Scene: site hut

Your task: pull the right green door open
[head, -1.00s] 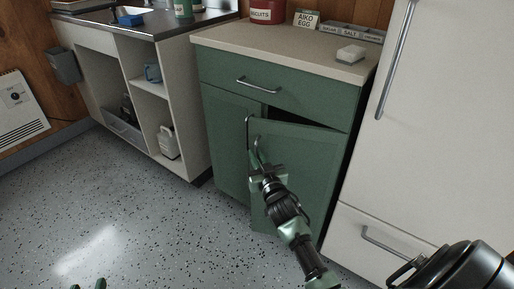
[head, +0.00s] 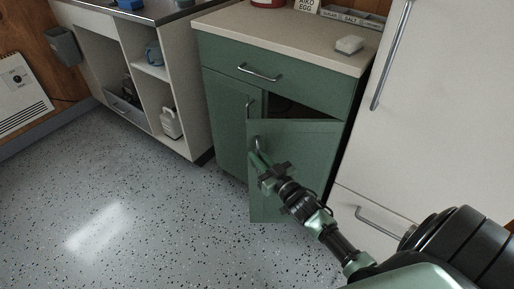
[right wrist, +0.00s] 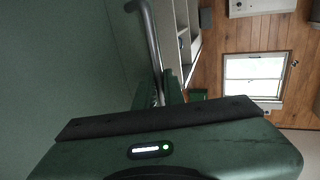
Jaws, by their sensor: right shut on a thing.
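The right green door (head: 297,190) of the green cabinet stands partly open, with a dark gap above it into the cabinet. My right gripper (head: 259,155) is at the door's upper left and is shut on its metal handle (head: 257,143). In the right wrist view the handle (right wrist: 152,45) runs down between the fingers (right wrist: 160,92). The left green door (head: 230,130) is closed, with its own handle (head: 250,107). My left gripper is not in view.
A drawer with a handle (head: 259,73) is above the doors. A white fridge (head: 420,100) stands close on the right, with a low handle (head: 381,221) near my arm. Open white shelves (head: 180,80) stand left. The speckled floor (head: 150,215) in front is clear.

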